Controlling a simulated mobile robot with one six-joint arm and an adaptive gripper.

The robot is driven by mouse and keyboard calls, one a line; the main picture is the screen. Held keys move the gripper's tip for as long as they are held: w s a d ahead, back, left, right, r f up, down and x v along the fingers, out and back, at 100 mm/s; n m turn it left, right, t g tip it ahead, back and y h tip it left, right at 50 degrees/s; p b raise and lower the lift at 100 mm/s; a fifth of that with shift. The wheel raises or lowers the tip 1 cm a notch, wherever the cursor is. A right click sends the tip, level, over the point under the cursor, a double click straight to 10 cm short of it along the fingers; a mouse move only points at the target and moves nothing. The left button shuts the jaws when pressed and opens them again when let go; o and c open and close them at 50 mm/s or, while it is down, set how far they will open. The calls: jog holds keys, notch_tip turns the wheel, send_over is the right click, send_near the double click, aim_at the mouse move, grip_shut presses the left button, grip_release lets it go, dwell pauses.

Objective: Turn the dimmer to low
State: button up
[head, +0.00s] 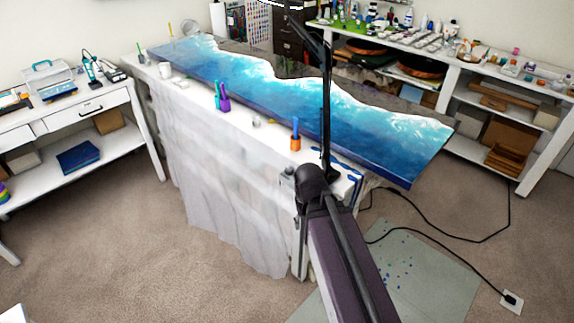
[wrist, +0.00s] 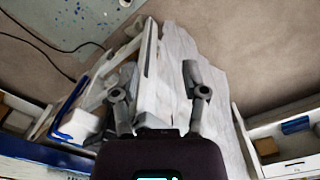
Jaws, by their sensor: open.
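I cannot pick out a dimmer for certain in either view. In the head view, a small white plate (head: 512,301) with a dark cord running into it lies at the lower right; I cannot tell whether it is an outlet or a dimmer. My gripper (wrist: 157,78) shows in the wrist view with its two fingers apart and nothing between them. It points down toward the pale drape beside the long table. In the head view my arm rises in front of the table's near end, and the gripper itself is not clear.
A long table with a blue and white resin top (head: 385,130) stands in the middle, its pale drape (head: 215,190) hanging to the floor. An orange cup (head: 295,143) stands on its edge. A white desk (head: 85,115) is at left, loaded shelves at right. Black cords (head: 440,238) cross the carpet.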

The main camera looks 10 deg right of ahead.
jog(key=shift+d, duration=0.15)
jog(key=o, duration=0.3)
jog(key=shift+o, duration=0.2)
jog(key=shift+w+r, duration=0.1)
jog(key=shift+w, duration=0.1)
notch_tip(320, 180, up, 10)
jog(key=m+p, duration=1)
jog(key=m, duration=0.4)
send_over(289, 168)
jog(key=shift+w+m, duration=0.2)
jog(key=shift+m, duration=0.2)
jog(key=shift+f, duration=0.25)
jog(key=f+b, duration=1.3)
jog(key=b, duration=0.1)
jog(key=shift+s+f, duration=0.25)
jog(key=shift+f, duration=0.05)
